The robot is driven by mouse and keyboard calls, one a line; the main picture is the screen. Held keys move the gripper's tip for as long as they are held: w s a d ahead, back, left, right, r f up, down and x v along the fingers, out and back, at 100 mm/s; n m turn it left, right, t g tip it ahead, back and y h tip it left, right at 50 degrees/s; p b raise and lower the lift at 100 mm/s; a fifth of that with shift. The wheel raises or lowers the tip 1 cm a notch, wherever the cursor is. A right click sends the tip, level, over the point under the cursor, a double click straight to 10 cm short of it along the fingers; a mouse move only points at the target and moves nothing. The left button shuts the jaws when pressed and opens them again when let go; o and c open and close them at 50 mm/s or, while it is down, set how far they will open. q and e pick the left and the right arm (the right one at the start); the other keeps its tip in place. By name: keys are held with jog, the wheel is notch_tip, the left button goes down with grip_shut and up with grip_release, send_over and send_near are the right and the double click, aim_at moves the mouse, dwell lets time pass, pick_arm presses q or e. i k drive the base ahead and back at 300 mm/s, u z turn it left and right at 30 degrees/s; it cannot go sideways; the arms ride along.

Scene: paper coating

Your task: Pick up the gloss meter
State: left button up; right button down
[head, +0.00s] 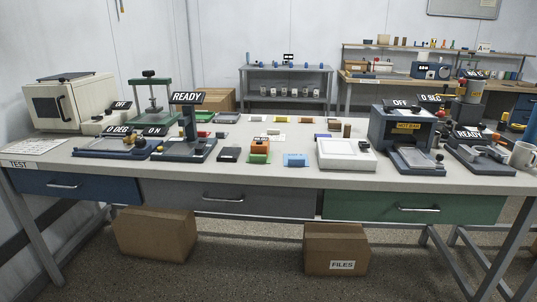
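No object carries a readable gloss meter label, so I cannot tell for certain which one it is. Small candidates stand near the front middle of the workbench (330,180). One is an orange block-like device (260,144) above a green base (259,158). A flat dark box (229,154) lies to its left, and a light blue block (295,160) lies to its right. Nothing holds any of them. Neither of my grippers is in view.
Left of the middle stand a black press-like stand (187,130) marked READY and a cream oven-like box (70,103). To the right are a white scale-like box (345,154) and a grey-blue machine (402,128) marked OFF. Cardboard boxes (157,235) (336,248) sit on the floor below.

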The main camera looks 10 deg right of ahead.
aim_at(264, 149)
jog(key=z, duration=0.6)
jog(key=i, duration=1.5)
jog(key=z, duration=1.5)
jog(key=k, duration=1.2)
jog(key=u, duration=2.15)
jog(key=i, duration=0.3)
jog(key=z, duration=0.15)
